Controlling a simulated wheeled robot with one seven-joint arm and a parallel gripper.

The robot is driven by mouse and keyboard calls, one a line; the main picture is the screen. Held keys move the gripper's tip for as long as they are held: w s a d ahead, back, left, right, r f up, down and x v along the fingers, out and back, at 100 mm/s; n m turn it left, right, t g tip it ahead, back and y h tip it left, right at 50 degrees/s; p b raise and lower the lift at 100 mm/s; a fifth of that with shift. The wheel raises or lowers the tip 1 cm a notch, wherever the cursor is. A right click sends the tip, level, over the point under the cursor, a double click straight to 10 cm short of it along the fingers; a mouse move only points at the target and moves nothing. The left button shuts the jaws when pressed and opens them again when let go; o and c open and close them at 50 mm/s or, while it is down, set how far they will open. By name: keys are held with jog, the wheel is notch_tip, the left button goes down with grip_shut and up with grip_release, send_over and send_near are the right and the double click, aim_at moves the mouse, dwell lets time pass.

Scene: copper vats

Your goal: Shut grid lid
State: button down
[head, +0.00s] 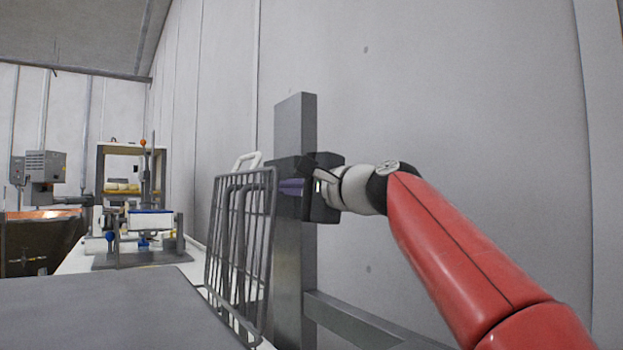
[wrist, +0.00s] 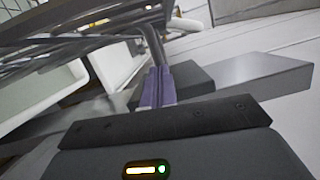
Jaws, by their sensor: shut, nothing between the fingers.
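The grid lid (head: 240,250) is a dark wire grid standing nearly upright, at the middle of the head view. It also fills the upper left of the wrist view (wrist: 85,38). My gripper (head: 291,187) is behind the grid on its right side, level with its upper half. In the wrist view my gripper's purple fingers (wrist: 158,88) are closed together, with nothing between them. A bar of the grid runs down to the fingertips there; I cannot tell if they touch it.
A grey post (head: 294,120) stands right behind the grid, close to my gripper, with the wall beyond. A flat grey surface (head: 110,305) lies at the front left. A white-topped device (head: 150,222) and a copper vat (head: 40,240) stand further back left.

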aim_at(268, 184)
jog(key=shift+s+a+r, duration=0.1)
jog(key=shift+s+a, duration=0.5)
jog(key=shift+a, duration=0.2)
jog(key=shift+s+a+r, duration=0.1)
jog(key=shift+s+a, duration=0.5)
jog(key=shift+a, duration=0.2)
jog(key=shift+s+a+r, duration=0.1)
